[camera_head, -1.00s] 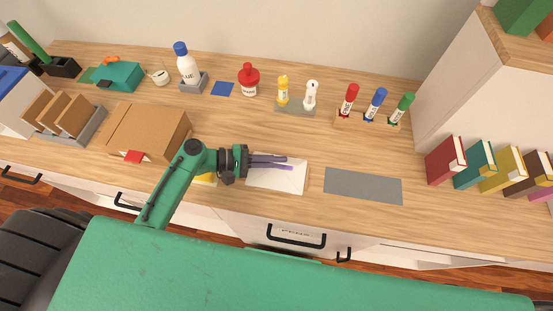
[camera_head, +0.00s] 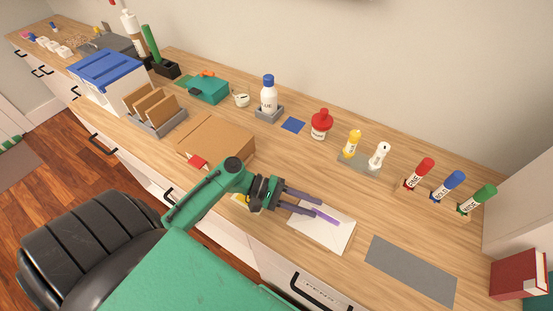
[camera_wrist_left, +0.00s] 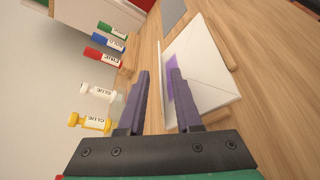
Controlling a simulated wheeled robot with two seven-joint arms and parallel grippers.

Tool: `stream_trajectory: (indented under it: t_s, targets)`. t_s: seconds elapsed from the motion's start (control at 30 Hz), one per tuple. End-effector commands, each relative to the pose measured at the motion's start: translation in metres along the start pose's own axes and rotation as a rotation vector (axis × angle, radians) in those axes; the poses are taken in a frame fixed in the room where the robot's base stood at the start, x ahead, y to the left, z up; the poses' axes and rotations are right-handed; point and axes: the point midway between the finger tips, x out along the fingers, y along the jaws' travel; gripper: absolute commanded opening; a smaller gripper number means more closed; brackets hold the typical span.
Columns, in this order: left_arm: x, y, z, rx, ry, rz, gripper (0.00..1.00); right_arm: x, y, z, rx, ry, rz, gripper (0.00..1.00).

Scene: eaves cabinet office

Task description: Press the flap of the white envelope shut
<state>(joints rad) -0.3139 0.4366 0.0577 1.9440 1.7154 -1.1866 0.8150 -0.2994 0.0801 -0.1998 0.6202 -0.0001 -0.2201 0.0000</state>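The white envelope (camera_head: 322,235) lies on the wooden counter, with a purple strip (camera_head: 328,217) near its far edge. In the left wrist view the envelope (camera_wrist_left: 210,75) shows crease lines, and the purple strip (camera_wrist_left: 173,78) shows just beyond a fingertip. I cannot tell how far the flap is raised. In the wrist view the left gripper (camera_wrist_left: 160,72) has one finger overlapping the envelope. My right gripper is not in view.
A grey mat (camera_head: 410,270) lies to the right of the envelope. A brown box (camera_head: 218,140) stands to the left. Glue bottles (camera_head: 352,145), a red-capped bottle (camera_head: 320,125) and several markers (camera_head: 447,187) stand behind. The counter between envelope and markers is clear.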

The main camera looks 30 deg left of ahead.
Motion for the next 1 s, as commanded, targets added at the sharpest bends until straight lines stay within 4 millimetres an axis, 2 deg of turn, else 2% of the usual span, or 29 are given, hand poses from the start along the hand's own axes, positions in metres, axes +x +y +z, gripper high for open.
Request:
stream_trajectory:
  t_s: [0.3, 0.43, 0.6, 1.0]
  targets:
    - [-0.069, -0.003, -0.001, 0.000, 0.001, -0.003, 0.33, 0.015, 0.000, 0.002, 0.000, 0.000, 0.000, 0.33]
    - [-0.089, -0.002, -0.001, 0.000, 0.000, -0.002, 0.33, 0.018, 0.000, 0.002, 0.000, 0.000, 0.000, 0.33]
    - [-0.099, 0.000, 0.000, 0.001, -0.001, -0.001, 0.33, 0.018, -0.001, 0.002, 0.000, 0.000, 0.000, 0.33]
    - [-0.098, 0.000, 0.000, 0.002, -0.001, -0.002, 0.33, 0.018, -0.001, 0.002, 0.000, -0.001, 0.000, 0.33]
